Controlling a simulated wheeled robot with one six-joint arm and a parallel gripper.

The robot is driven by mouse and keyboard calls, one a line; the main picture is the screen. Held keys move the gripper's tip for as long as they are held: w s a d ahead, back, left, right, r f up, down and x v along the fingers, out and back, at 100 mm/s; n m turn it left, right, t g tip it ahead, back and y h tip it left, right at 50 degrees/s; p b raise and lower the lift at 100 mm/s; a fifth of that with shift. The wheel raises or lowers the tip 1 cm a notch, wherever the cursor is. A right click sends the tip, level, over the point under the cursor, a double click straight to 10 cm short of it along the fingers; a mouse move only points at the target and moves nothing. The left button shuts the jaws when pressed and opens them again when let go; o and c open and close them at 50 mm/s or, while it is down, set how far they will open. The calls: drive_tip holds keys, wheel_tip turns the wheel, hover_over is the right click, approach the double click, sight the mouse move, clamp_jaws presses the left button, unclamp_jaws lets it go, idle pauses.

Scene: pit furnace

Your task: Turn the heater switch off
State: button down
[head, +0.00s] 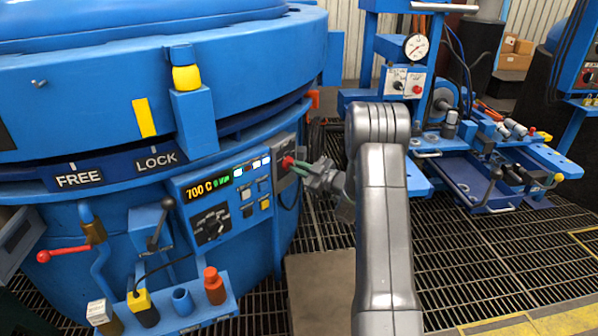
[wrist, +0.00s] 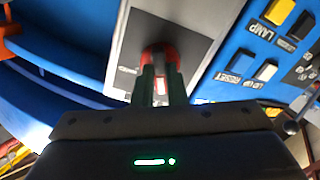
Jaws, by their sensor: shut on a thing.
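The heater switch (head: 287,163) is a red knob on a grey plate at the right end of the furnace's control panel. It also shows in the wrist view (wrist: 158,52), with a light bar on its face between my fingers. My gripper (head: 296,165) reaches it from the right, its greenish fingers closed on the knob's two sides. In the wrist view my gripper (wrist: 160,88) covers the lower part of the knob. Any marks beside the knob are too small to read.
The panel's display (head: 208,189) reads 700 C, with several small buttons to its right. A lower shelf (head: 205,312) holds small items at the front left. A blue workbench (head: 470,180) with tools stands to the right. Grated floor lies between.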

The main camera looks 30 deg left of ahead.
drive_tip(key=shift+f+n+b, duration=0.1)
drive_tip(key=shift+n+b, duration=2.3)
drive_tip(key=shift+b, duration=0.5)
drive_tip(key=c, duration=1.5)
unclamp_jaws()
drive_tip(key=shift+o, duration=0.2)
drive_tip(key=shift+d, duration=0.1)
drive_tip(key=d+p, duration=0.3)
drive_tip(key=d, duration=1)
drive_tip(key=shift+s+d, duration=0.35)
